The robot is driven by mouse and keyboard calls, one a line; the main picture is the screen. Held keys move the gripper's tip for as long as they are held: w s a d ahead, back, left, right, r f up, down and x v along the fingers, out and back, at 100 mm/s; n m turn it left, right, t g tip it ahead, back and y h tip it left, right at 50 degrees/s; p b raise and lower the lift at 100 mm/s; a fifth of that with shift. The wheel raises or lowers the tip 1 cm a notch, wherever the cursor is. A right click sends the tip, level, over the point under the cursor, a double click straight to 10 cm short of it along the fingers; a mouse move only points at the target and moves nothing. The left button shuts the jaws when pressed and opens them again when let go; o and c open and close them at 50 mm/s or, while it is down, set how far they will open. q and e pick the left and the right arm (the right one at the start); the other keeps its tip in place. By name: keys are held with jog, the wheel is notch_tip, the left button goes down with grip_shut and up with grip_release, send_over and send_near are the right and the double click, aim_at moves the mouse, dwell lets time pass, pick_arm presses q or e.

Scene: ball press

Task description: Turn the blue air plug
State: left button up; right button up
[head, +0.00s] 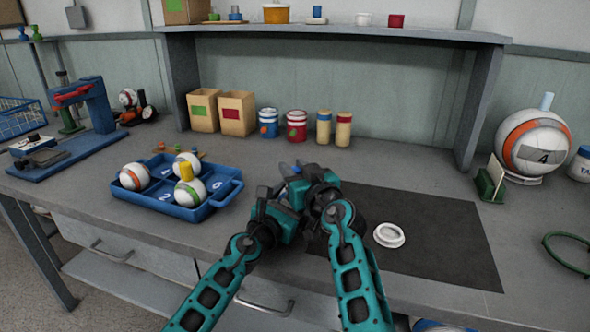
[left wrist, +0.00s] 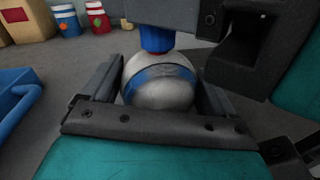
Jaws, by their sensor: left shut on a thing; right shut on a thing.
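A silver-white ball with a blue band (left wrist: 160,82) sits between the two fingers of my left gripper (head: 275,208), which is shut on it. The blue air plug (left wrist: 156,38) stands on top of the ball, with a bit of red beside its lower end. My right gripper (head: 312,186) is directly above the ball and shut on the plug; its dark body hides the plug's upper part in the left wrist view.
A white ring (head: 389,235) lies on the black mat (head: 455,235), which is otherwise mostly clear. Cans and boxes stand behind. A blue press (head: 98,105) is far left.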

jog(key=shift+a+r, duration=0.1)
jog(key=o, duration=1)
jog(key=shift+c, duration=0.2)
jog(key=shift+n+g+y, duration=0.3)
jog(key=shift+n+y, duration=0.1)
jog(key=shift+y, duration=0.2)
